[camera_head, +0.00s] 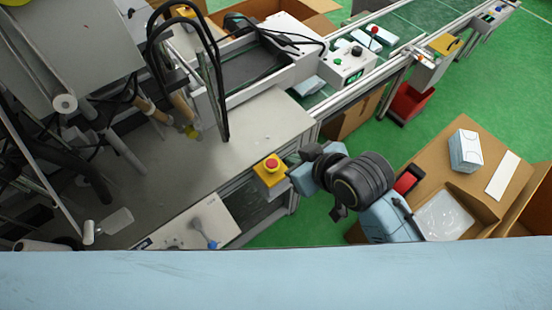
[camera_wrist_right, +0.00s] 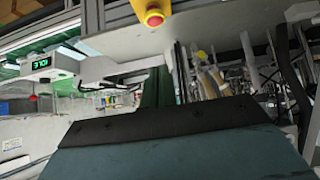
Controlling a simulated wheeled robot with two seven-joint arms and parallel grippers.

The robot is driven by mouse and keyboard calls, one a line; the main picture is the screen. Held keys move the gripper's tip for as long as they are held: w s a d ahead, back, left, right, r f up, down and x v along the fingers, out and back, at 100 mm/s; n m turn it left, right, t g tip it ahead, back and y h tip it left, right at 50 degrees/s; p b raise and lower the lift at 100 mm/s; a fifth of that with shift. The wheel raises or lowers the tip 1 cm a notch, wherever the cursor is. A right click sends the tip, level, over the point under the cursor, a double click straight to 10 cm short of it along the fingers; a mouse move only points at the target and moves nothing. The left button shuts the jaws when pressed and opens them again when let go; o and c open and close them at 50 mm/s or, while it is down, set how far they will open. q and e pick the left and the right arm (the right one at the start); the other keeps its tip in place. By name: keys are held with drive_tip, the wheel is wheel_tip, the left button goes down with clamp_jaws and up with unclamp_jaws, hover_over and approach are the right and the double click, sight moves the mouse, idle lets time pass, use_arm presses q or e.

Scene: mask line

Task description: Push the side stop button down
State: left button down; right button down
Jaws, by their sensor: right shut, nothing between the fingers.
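The side stop button is a red round cap (camera_head: 272,162) on a yellow box (camera_head: 270,175) at the right edge of the grey machine table. It also shows at the top of the right wrist view as a red cap (camera_wrist_right: 154,18) on its yellow box. My right gripper (camera_head: 299,174) is shut and empty, close to the right of the yellow box in the head view. Whether it touches the box I cannot tell. The red cap is uncovered in both views. My left gripper is not in view.
A control box (camera_head: 350,66) with buttons stands beside the conveyor. Cables and pipes fill the left side. Green floor (camera_head: 480,95) is clear at the right.

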hover_over(269, 161)
drive_tip(key=s+d, duration=0.2)
drive_tip(key=s, duration=0.1)
wheel_tip(269, 161, down, 7)
drive_tip(key=f, duration=0.1)
drive_tip(key=f+b, duration=0.1)
drive_tip(key=shift+w+a+f, duration=0.1)
drive_tip(key=shift+w+f, duration=0.2)
drive_tip(key=shift+f, duration=0.8)
